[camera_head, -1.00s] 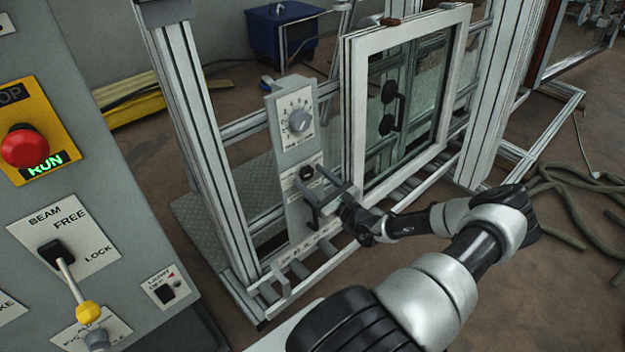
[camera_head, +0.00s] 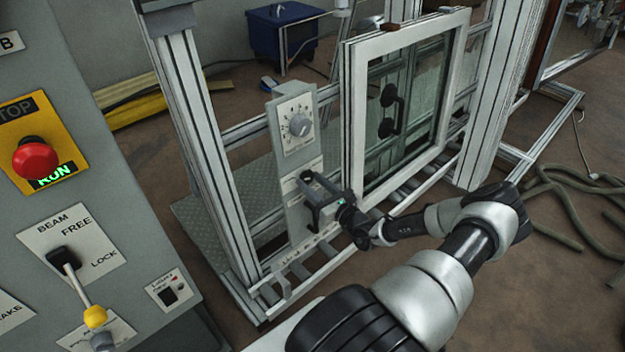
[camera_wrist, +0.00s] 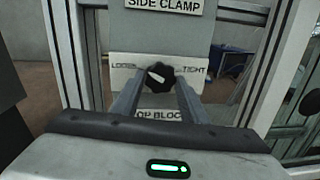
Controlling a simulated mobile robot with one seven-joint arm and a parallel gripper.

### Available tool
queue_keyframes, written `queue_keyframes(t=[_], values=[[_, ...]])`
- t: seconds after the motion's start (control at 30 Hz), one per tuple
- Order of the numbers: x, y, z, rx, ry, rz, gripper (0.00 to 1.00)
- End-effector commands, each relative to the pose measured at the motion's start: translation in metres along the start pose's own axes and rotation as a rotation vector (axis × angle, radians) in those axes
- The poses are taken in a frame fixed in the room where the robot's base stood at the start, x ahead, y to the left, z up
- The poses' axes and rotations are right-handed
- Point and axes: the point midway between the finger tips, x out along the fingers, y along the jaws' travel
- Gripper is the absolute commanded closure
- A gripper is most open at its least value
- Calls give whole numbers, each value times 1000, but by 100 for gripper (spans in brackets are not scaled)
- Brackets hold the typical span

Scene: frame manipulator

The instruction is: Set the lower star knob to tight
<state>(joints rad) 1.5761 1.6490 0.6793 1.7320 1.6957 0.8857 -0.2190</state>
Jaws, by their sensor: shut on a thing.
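The lower star knob (camera_wrist: 158,77) is black with a white pointer mark. It sits on a white plate (camera_wrist: 118,74) lettered LOOSE at left and TIGHT at right. Its mark appears to slant toward the upper left, on the LOOSE side. My gripper (camera_wrist: 157,88) has one finger on each side of the knob and is shut on it. In the head view my gripper (camera_head: 312,184) is at the lower part of the grey upright panel (camera_head: 289,165), and its fingers mostly hide the knob.
A grey dial (camera_head: 299,125) is above on the same panel. A white window frame (camera_head: 356,115) stands close to the right of my gripper. A metal post (camera_head: 207,140) rises to the left. The control console (camera_head: 120,200) fills the left foreground.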

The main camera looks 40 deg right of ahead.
Motion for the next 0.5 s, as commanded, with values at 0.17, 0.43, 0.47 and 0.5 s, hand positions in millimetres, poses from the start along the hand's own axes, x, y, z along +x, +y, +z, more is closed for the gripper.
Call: queue_keyframes(t=[0.17, 0.43, 0.47, 0.5], values=[[0, 2, 5, 163, 12, -14, 83], [0, 2, 5, 418, 29, -40, 83], [0, 2, 5, 446, 31, -43, 83], [0, 2, 4, 483, 34, -46, 83]])
